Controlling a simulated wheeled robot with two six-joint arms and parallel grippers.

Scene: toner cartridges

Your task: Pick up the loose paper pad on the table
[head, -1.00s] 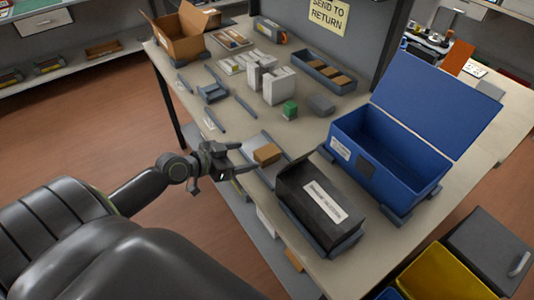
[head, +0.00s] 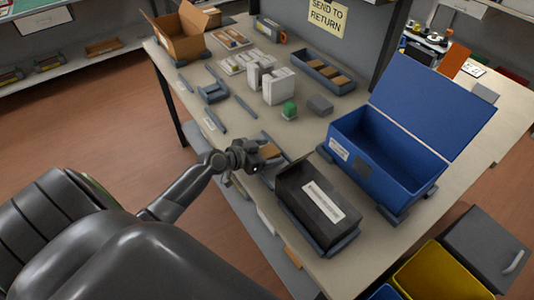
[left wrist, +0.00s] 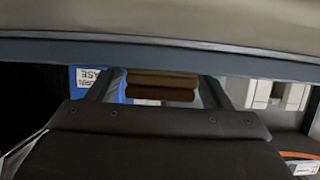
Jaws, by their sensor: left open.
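The loose paper pad is a small brown block (head: 269,150) in a shallow grey tray near the table's front edge. In the head view my left gripper is over its near side and hides part of it. In the left wrist view, brown layered material (left wrist: 162,84) shows between the two fingers of my left gripper (left wrist: 163,90). The fingers are apart, with the brown material between them; I cannot tell whether they touch it. My right gripper is not in view.
A black box with a white label (head: 318,200) stands close to the right of the tray. An open blue bin (head: 400,165) stands behind it. White boxes (head: 279,88) and a green item (head: 289,109) stand farther back. Low grey rails lie to the left.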

